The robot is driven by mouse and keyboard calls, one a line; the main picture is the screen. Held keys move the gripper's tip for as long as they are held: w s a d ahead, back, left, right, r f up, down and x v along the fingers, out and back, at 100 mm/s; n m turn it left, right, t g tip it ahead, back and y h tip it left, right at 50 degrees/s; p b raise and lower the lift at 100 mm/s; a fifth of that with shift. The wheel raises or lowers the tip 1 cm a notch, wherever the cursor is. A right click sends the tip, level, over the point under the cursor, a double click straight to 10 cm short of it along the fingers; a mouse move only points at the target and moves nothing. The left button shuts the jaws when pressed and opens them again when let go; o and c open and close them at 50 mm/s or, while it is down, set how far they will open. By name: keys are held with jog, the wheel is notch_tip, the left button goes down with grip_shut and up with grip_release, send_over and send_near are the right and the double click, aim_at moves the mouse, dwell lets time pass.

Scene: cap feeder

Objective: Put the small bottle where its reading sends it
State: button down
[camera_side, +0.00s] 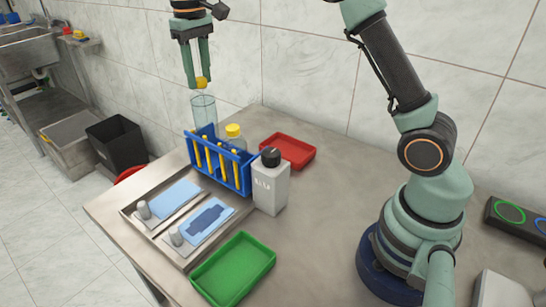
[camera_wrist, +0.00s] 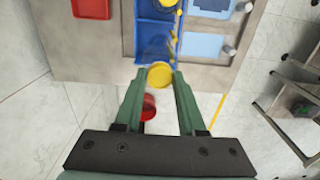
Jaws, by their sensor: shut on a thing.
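My gripper (camera_side: 201,80) is raised above the back of the table, pointing down. It is shut on a small yellow piece that looks like a cap (camera_side: 201,84); in the wrist view it is a yellow disc (camera_wrist: 159,75) between the fingertips. A clear bottle with a yellow cap (camera_side: 233,131) stands at the rack.
A red tray (camera_side: 301,149) lies behind the white bottle, and a green tray (camera_side: 224,290) at the front. A metal tray (camera_side: 168,231) holds two blue pads and grey knobs. A panel with green and blue rings (camera_side: 520,219) sits far right. A black bin (camera_side: 115,142) stands off the table.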

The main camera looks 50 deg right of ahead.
jog(key=shift+r, duration=2.3)
jog(key=shift+a, duration=0.1)
jog(key=s+a+r+n, duration=0.2)
jog(key=s+a+n, duration=0.2)
jog(key=s+a, duration=0.75)
jog(key=s+a+r+n, duration=0.2)
jog(key=s+a+n, duration=0.2)
jog(key=s+a, duration=0.75)
notch_tip(320, 180, down, 20)
jog(key=s, duration=0.1)
jog(key=shift+s+d+n, duration=0.15)
jog(key=shift+d+n, duration=0.15)
jog(key=shift+d, duration=0.1)
jog(key=shift+f, duration=0.2)
